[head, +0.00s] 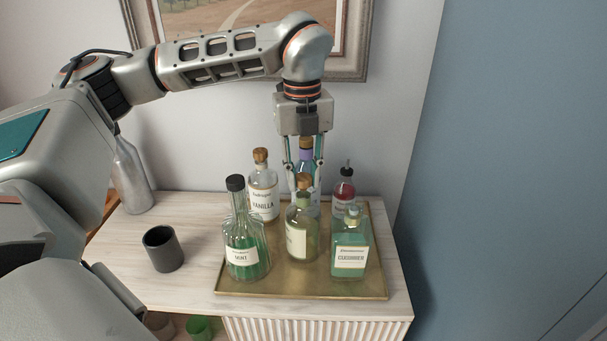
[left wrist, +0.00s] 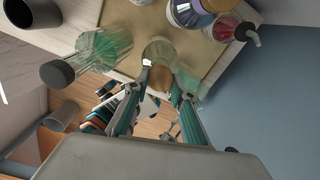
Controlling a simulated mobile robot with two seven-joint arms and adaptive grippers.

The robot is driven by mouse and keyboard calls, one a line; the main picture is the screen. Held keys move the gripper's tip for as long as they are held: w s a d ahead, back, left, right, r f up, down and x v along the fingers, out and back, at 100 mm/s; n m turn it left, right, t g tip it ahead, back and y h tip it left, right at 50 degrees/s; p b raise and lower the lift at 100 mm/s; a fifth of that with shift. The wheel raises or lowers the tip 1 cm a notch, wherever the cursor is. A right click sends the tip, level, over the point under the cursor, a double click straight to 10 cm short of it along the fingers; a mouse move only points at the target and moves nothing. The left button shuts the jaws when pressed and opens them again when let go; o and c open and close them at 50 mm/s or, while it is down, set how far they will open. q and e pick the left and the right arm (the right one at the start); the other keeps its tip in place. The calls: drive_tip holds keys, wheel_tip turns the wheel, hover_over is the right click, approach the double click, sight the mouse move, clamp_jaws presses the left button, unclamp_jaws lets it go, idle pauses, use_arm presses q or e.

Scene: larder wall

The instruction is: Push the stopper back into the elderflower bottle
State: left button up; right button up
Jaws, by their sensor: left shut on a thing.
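A pale olive-green glass bottle (head: 303,225) stands upright in the middle of the tray; its label is turned and I cannot read the name. Its wooden stopper (head: 303,183) is at the top of the neck; how deep it sits I cannot tell. My left gripper (head: 305,178) points straight down over this bottle, shut on the stopper. In the left wrist view the stopper (left wrist: 160,78) shows between the fingertips, with the bottle (left wrist: 159,50) beyond it. My right gripper is not in view.
The brass tray (head: 300,292) also holds bottles close around: mint (head: 246,255), cucumber (head: 349,257), vanilla (head: 263,192), a red one (head: 344,190) and a purple-necked one (head: 306,157) behind the gripper. A dark cup (head: 163,249) and a metal bottle (head: 132,178) stand left.

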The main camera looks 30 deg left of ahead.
use_arm(q)
drive_tip(key=shift+f, duration=0.5)
idle(1.1)
drive_tip(key=o, duration=1.3)
drive_tip(key=shift+r, duration=0.15)
drive_tip(key=shift+r+p, duration=0.85)
drive_tip(key=shift+r, duration=2.55)
clamp_jaws()
